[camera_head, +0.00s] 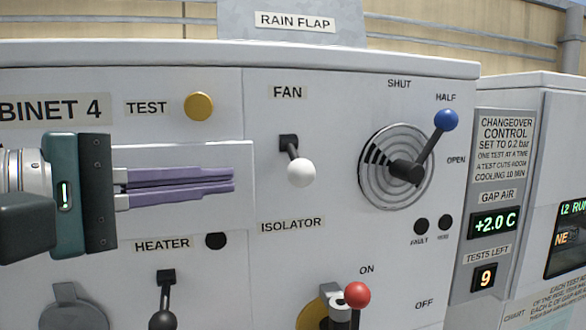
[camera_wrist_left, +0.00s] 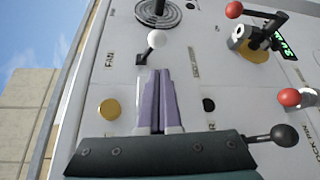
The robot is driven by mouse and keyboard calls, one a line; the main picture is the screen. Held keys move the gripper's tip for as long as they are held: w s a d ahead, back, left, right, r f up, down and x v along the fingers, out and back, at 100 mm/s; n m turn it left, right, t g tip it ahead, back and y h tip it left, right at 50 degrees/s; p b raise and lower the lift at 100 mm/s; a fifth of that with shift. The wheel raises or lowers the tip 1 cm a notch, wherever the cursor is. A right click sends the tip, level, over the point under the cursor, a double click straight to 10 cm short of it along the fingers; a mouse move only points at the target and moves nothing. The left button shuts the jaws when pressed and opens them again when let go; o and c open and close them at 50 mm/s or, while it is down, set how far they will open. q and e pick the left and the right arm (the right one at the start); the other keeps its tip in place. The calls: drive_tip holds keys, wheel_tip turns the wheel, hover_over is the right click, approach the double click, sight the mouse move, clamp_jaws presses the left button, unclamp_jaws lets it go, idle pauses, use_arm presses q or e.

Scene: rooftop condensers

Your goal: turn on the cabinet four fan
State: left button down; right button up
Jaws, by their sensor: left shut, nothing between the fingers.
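The fan switch (camera_head: 301,172) is a short black lever with a white ball, under the FAN label (camera_head: 288,92) on the cabinet 4 panel. Its ball hangs below its black slot. My left gripper (camera_head: 234,180) has purple fingers, shut and empty. They point right, and the tips stop left of the white ball, with a gap in the picture. In the left wrist view the white ball (camera_wrist_left: 156,40) lies just beyond the fingertips (camera_wrist_left: 158,72); no contact shows. My right gripper is not in view.
A blue-ball damper lever (camera_head: 445,120) points to HALF at right. A red-ball isolator lever (camera_head: 357,293) stands near ON below. A yellow TEST button (camera_head: 199,106) sits above my gripper, and a black-ball heater lever (camera_head: 163,320) below. FAULT lamp (camera_head: 420,226) is dark.

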sight(273, 176)
use_arm(q)
drive_tip(key=p+x, duration=0.2)
drive_tip(key=x, duration=0.5)
drive_tip(key=shift+r+p, duration=0.2)
drive_tip(key=shift+p, duration=0.1)
drive_tip(key=shift+w+d+f, duration=0.2)
drive_tip(key=shift+w+d, duration=0.25)
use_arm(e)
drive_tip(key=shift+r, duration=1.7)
